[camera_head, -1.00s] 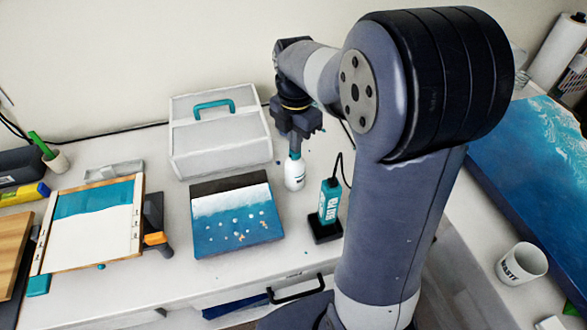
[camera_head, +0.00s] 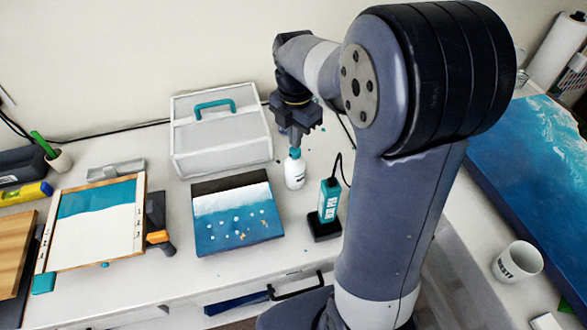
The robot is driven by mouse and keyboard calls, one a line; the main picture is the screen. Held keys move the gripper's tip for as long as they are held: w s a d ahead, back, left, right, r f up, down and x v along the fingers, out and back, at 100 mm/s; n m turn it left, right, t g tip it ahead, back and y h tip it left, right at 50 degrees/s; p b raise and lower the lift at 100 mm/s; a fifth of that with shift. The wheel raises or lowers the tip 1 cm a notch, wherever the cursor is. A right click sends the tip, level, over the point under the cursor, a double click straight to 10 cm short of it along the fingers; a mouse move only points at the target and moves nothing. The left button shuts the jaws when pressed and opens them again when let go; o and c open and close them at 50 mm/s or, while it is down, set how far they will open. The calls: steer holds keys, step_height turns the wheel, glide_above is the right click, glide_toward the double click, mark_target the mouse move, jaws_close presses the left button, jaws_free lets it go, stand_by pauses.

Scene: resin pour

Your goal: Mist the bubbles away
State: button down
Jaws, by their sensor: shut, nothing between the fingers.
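A white bottle (camera_head: 294,174) with a teal top stands upright on the table, right of the resin panel. The resin panel (camera_head: 240,230) lies flat, with a dark band, a white band and a blue band. Several pale and orange bubble-like spots show on its blue part. My gripper (camera_head: 295,143) points down right above the bottle's teal top. Its fingers are shut and empty; whether they touch the top I cannot tell.
A teal device (camera_head: 329,201) stands upright in a black base, with a cord. A white case (camera_head: 219,146) with a teal handle stands behind the panel. A wood-framed teal and white board (camera_head: 98,239) lies left. A mug (camera_head: 517,262) and a large blue panel (camera_head: 530,175) are at right.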

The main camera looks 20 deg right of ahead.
steer(key=shift+f, duration=0.2)
steer(key=shift+f+b, duration=0.6)
steer(key=shift+f, duration=0.25)
steer(key=shift+r, duration=0.1)
steer(key=shift+r+p, duration=1)
